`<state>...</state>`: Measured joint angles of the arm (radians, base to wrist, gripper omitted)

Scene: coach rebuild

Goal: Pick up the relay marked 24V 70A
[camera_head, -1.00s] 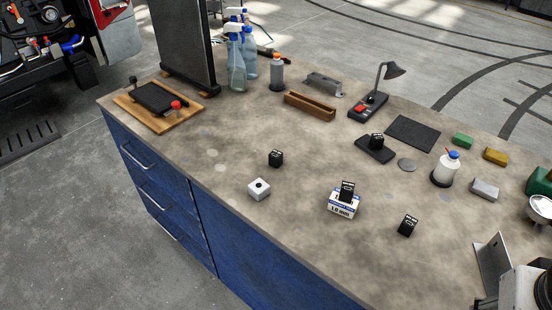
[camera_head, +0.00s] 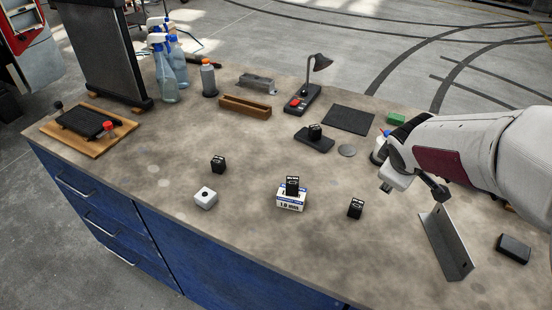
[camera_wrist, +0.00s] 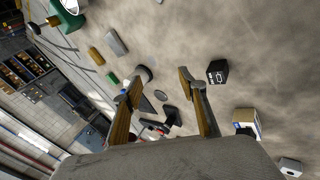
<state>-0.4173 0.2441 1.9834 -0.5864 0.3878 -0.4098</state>
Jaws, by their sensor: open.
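Several black relays stand on the bench: one at the left (camera_head: 218,165), one on a white-and-blue box (camera_head: 290,203), here the relay (camera_head: 292,185), one right of the box (camera_head: 356,208), and one on a dark pad (camera_head: 315,131). Their labels are too small to read, so I cannot tell which is 24V 70A. My gripper (camera_head: 412,188) is above the bench, right of these relays, open and empty. In the wrist view its two fingers (camera_wrist: 160,78) are spread, with a relay (camera_wrist: 217,73) just outside the right finger.
A metal angle plate (camera_head: 447,245) stands below my gripper. A black block (camera_head: 513,248) lies at the right. A white cube (camera_head: 205,198) is at the left front. A wooden tray (camera_head: 245,106), a lamp (camera_head: 318,65) and spray bottles (camera_head: 165,75) stand behind.

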